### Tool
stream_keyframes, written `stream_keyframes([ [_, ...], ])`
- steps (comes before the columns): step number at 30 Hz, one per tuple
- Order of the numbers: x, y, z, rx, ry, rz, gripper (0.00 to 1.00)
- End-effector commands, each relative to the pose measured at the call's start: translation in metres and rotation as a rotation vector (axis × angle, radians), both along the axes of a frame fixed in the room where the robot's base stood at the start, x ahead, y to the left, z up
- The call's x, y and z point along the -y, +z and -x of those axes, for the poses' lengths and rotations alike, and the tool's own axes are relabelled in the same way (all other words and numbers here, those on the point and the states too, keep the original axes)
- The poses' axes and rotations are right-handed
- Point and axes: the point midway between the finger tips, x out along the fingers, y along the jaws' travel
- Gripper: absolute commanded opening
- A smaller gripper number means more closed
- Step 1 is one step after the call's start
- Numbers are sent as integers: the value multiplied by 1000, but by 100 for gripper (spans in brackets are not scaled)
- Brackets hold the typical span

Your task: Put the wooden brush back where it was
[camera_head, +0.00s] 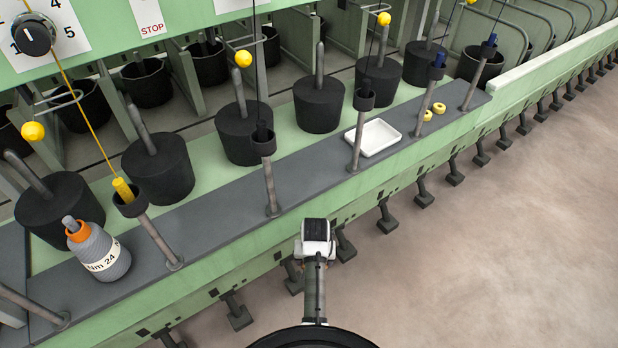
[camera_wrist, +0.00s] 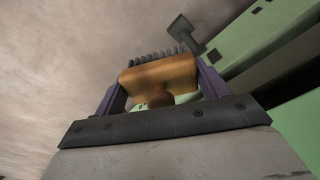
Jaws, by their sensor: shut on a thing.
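The wooden brush (camera_wrist: 165,74), an orange-brown block with a rounded knob and a row of dark bristles, shows in the wrist view. It sits between the two purple fingers of my gripper (camera_wrist: 160,88), which is shut on it. The bristles point away from the wrist. In the head view my gripper (camera_head: 317,232) is seen from behind, in front of the green machine's edge. The brush cannot be made out there.
A grey shelf (camera_head: 215,205) runs along the green machine, with upright posts. An empty white tray (camera_head: 376,138) lies on it, with yellow rings (camera_head: 428,116) to its right. A grey bobbin (camera_head: 98,252) stands at left. Several black pots (camera_head: 158,170) line the back. The floor (camera_head: 490,240) is open at right.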

Motion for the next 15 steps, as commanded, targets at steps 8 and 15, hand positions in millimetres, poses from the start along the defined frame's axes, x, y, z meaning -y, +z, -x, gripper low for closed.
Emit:
stream_keyframes([
  [8,2,-43,-4,9,-7,-1,49],
  [15,2,-40,-5,10,-6,-1,49],
])
